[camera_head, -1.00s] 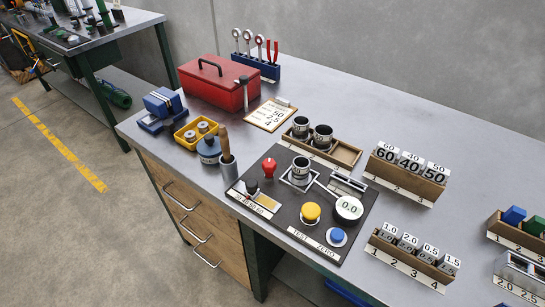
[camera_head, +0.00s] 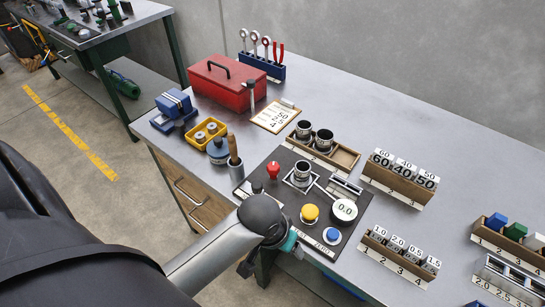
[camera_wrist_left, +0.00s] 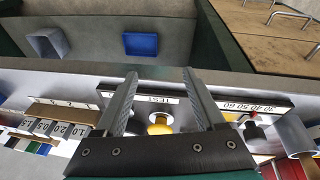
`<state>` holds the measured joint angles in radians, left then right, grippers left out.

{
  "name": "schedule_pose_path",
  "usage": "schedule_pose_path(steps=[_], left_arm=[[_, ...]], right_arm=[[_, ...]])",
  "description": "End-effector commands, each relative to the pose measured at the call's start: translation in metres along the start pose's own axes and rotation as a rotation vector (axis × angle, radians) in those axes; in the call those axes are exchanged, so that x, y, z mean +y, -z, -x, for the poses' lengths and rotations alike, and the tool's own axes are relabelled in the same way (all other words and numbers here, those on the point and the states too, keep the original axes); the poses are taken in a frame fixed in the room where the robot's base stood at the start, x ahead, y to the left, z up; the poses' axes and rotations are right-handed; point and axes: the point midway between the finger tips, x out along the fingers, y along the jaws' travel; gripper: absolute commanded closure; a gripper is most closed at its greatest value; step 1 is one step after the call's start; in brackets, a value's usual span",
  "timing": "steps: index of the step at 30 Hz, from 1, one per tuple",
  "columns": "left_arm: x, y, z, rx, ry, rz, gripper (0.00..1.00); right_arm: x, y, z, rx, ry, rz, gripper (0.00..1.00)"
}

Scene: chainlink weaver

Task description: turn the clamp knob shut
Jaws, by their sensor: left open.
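A dark control panel (camera_head: 262,207) lies on the bench. On it are a red knob (camera_head: 273,170), a dark knob (camera_head: 257,187) at the left edge, a fixture (camera_head: 301,183) holding a grey cup, a yellow button (camera_head: 310,213), a blue button (camera_head: 332,235) and a round dial (camera_head: 344,210) reading 0.0. Which knob belongs to the clamp is not clear. My left gripper (camera_head: 272,258) is at the panel's front edge, apart from the knobs. In the left wrist view its fingers (camera_wrist_left: 158,72) are spread and empty, with the yellow button (camera_wrist_left: 160,126) beyond them. My right gripper is out of view.
Racks of numbered blocks (camera_head: 398,180) are to the right. A red toolbox (camera_head: 227,82) is at the back. The bench top behind the block racks is clear.

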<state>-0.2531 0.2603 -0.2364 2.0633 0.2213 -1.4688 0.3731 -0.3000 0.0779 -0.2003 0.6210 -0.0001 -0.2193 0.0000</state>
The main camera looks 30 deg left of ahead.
Motion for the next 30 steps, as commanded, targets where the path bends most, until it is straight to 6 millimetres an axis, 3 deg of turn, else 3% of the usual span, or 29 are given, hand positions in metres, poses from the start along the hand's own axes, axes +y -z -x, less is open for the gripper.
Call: schedule_pose_path(steps=[1,4,14,20,24,30], left_arm=[[0.005,0.008,0.018,0.009,-0.007,0.004,0.28],[0.012,0.024,0.046,0.005,-0.019,0.036,0.28],[0.0,0.075,0.056,-0.064,0.01,0.268,0.28],[-0.032,0.127,0.078,-0.103,0.091,0.546,0.28],[-0.063,0.163,0.107,-0.113,0.158,0.799,0.28],[-0.096,0.196,0.147,-0.11,0.218,1.095,0.28]], right_arm=[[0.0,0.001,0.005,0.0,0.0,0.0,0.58],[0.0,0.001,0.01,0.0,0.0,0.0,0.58],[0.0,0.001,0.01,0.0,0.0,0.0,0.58],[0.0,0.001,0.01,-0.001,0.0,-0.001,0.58],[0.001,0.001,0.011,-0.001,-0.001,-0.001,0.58],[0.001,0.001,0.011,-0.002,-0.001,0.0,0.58]])
